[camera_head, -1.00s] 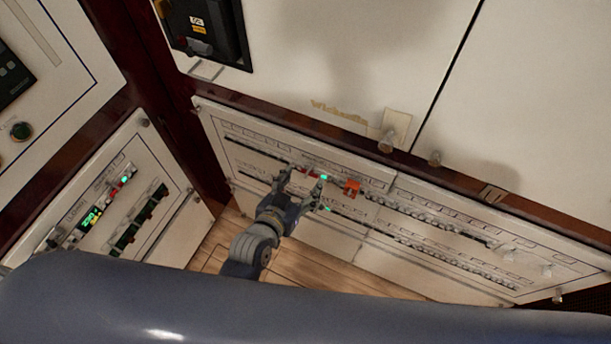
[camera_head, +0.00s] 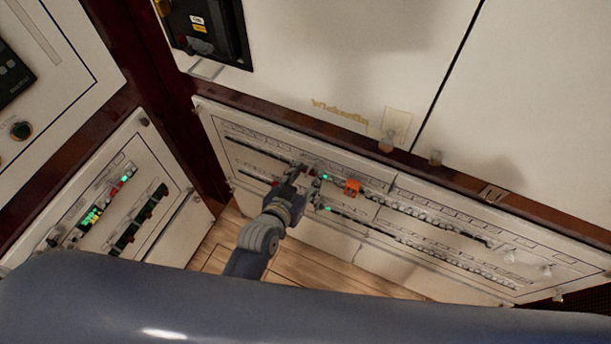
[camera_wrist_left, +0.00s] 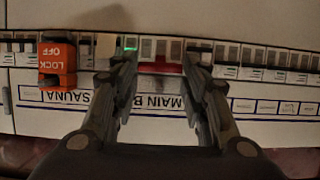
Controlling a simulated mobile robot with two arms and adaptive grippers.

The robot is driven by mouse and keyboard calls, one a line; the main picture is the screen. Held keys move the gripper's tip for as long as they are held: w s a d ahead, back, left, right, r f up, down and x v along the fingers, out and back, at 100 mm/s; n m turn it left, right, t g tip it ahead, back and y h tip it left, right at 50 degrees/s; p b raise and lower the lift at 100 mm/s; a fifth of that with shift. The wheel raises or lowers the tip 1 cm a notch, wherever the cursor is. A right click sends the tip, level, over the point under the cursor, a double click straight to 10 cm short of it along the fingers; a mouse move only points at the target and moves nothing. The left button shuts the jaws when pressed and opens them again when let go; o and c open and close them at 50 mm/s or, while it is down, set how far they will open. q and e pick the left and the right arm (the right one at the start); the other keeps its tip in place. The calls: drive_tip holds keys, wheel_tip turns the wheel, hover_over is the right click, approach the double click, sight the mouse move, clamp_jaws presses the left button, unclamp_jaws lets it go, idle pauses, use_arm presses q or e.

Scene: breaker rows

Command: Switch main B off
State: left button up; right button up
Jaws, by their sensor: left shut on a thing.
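The breaker panel (camera_head: 430,205) has two rows of small switches. In the left wrist view, the main B switch (camera_wrist_left: 160,68) is a wide red bar above an upside-down "MAIN B" label (camera_wrist_left: 160,102). My left gripper (camera_head: 307,174) is at the upper row in the head view. In the left wrist view its two fingers (camera_wrist_left: 160,72) are on either side of the red bar, shut on it. The fingers hide the bar's ends, and in the head view the gripper hides the switch. My right gripper is not in view.
An orange "LOCK OFF" block (camera_wrist_left: 58,62) sits on the row by the "SAUNA" label, close to my left gripper; it also shows in the head view (camera_head: 352,187). A green light (camera_wrist_left: 131,48) is lit beside the fingers. Other breakers line both sides.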

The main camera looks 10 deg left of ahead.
use_arm(q)
drive_tip(key=t+b, duration=0.1)
drive_tip(key=b, duration=0.1)
drive_tip(key=f+t+b, duration=0.1)
drive_tip(key=b, duration=0.2)
drive_tip(key=shift+s+a+f+t+h, duration=0.1)
drive_tip(key=shift+s+t+h, duration=0.2)
drive_tip(key=shift+h, duration=0.1)
drive_tip(key=o, duration=1)
drive_tip(key=shift+o, duration=0.2)
drive_tip(key=v, duration=1.2)
drive_tip(key=shift+w, duration=0.1)
